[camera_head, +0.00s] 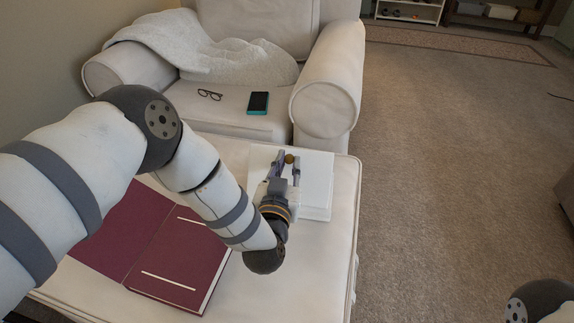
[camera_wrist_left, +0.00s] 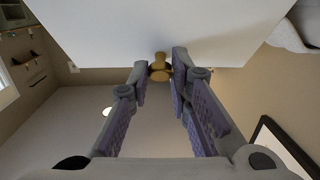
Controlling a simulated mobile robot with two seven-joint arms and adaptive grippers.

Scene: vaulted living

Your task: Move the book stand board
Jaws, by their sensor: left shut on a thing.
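The white book stand board (camera_head: 317,180) is over the right part of the cream ottoman (camera_head: 335,245). A brass-coloured knob (camera_head: 289,158) shows on it. My left gripper (camera_head: 286,163) is over the board, shut on the knob. In the left wrist view, the white board (camera_wrist_left: 150,28) fills the top and the knob (camera_wrist_left: 160,70) sits between the fingertips (camera_wrist_left: 160,62). The gripper hides part of the board, and I cannot tell whether the board touches what is under it. My right gripper is out of view.
A maroon book (camera_head: 150,245) lies on the ottoman, partly under my left arm. Behind stands a cream armchair (camera_head: 327,80) with a white blanket (camera_head: 205,52), glasses (camera_head: 210,95) and a teal-edged phone (camera_head: 258,102). Carpet (camera_head: 450,170) at the right is clear.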

